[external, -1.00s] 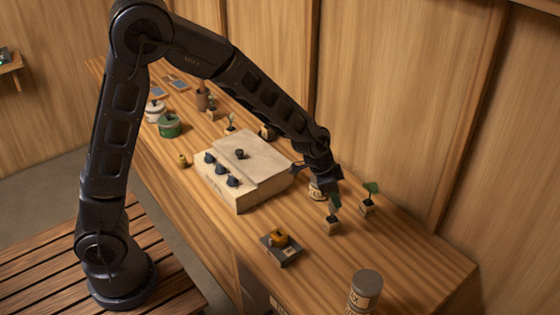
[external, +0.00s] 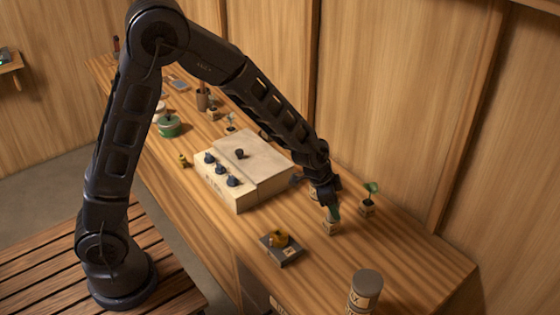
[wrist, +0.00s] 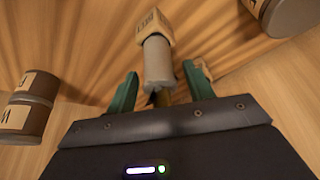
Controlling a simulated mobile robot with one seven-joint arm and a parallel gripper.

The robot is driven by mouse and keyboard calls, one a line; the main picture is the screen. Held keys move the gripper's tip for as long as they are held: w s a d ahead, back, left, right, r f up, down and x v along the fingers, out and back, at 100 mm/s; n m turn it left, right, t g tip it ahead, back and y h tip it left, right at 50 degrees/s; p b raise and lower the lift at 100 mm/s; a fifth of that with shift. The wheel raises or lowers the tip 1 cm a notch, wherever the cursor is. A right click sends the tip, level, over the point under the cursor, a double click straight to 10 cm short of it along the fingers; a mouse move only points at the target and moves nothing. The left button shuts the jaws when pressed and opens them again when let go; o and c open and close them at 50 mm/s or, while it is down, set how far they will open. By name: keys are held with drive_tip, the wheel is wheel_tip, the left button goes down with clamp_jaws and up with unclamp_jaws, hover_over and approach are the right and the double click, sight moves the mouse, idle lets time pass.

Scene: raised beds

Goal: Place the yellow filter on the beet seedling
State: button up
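A small yellow piece (external: 279,238), perhaps the yellow filter, sits on a dark square stand (external: 283,254) at the front of the bench. My gripper (external: 331,210) is low over a pale labelled cube (external: 330,228) to the right of that stand. In the wrist view my green fingers (wrist: 159,92) are apart, with a grey cylinder (wrist: 158,65) between them and visible gaps at its sides. The cylinder meets the labelled cube (wrist: 153,26). A leafy seedling (external: 371,188) stands in another cube just right. I cannot read which seedling is the beet.
A beige box with dark knobs (external: 245,168) lies left of my gripper. A lidded jar (external: 366,292) stands at the front right. A smaller yellow object (external: 183,160), a green pot (external: 168,126) and more seedlings are farther left. The wooden wall runs behind the bench.

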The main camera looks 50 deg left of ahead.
drive_tip(key=shift+r, duration=0.1)
drive_tip(key=shift+r, duration=0.25)
drive_tip(key=v, duration=1.2)
drive_tip(key=s+a+r+n, duration=0.3)
drive_tip(key=s+a+r, duration=0.75)
drive_tip(key=s, duration=0.35)
drive_tip(key=s+a+r+n+y, duration=0.1)
drive_tip(key=s+a, duration=0.3)
drive_tip(key=s, duration=0.5)
drive_tip(key=s+a+r+n+t+y, duration=0.1)
drive_tip(key=s+a+n, duration=0.2)
drive_tip(key=s, duration=0.6)
drive_tip(key=shift+a+n+y, duration=0.4)
drive_tip(key=shift+a, duration=0.45)
drive_tip(key=shift+s, duration=0.1)
